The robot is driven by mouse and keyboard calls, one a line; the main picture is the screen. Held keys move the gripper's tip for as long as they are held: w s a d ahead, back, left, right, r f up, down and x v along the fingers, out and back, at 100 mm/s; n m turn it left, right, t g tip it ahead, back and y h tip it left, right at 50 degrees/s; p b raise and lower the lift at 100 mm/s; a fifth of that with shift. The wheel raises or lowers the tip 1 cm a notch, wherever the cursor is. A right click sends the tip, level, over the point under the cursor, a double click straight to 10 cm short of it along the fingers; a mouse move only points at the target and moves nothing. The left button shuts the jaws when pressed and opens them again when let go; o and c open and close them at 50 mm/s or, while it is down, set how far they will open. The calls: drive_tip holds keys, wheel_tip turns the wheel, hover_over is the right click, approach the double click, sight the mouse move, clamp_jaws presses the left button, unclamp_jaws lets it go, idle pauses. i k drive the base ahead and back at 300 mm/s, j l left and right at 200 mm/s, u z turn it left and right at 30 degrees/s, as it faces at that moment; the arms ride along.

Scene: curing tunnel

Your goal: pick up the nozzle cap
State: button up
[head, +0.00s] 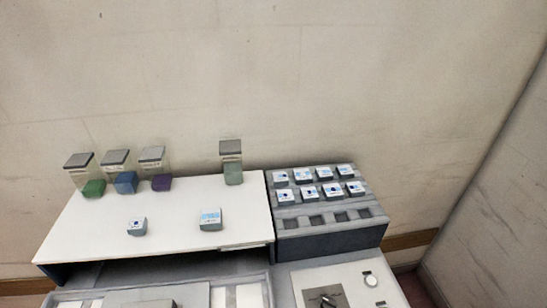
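I cannot tell for certain which thing is the nozzle cap. A small white round piece (370,280) sits on the white panel (358,296) at the lower right. Left of it is a small metallic piece on a dark patch (325,299), cut by the bottom edge of the head view. Either may be the cap; they are too small to tell. My gripper is not in view.
A white shelf (90,235) holds several clear grey-lidded jars (232,160) and two small labelled boxes (137,226) (210,219). A grey rack (330,243) holds several labelled boxes, with its front slots empty. A tray (262,283) lies in front; walls stand behind and right.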

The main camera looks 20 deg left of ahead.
sight(211, 218)
drive_tip(key=u, duration=0.9)
